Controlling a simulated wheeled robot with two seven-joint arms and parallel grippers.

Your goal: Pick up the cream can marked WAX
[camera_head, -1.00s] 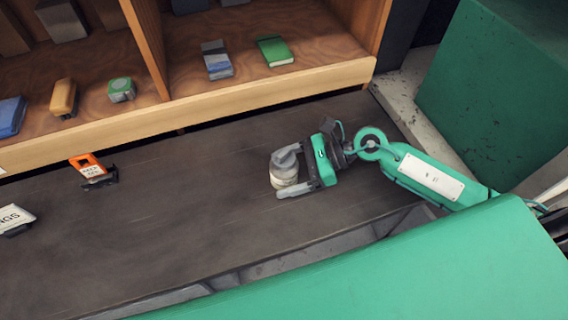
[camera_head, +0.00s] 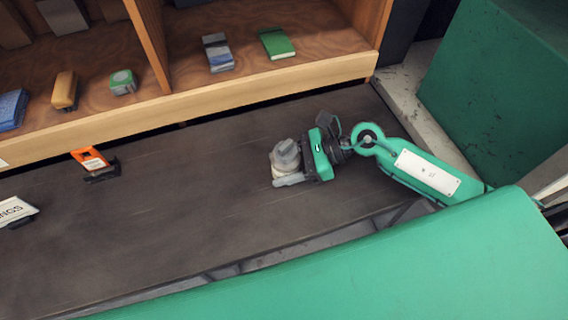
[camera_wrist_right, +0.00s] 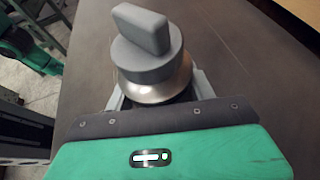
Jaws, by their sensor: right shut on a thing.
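My right gripper (camera_head: 284,168) reaches in from the right and is shut on the can's sides. It also fills the lower part of the right wrist view (camera_wrist_right: 157,100). The can's lower part is mostly hidden by the fingers. My left gripper is not in view.
The dark bench (camera_head: 150,225) is clear around the can. An orange sign (camera_head: 90,158) and a white sign (camera_head: 14,210) stand at left. Behind is a wooden shelf (camera_head: 230,92) with a green book (camera_head: 276,43) and several small items. A green block (camera_head: 500,90) is at right.

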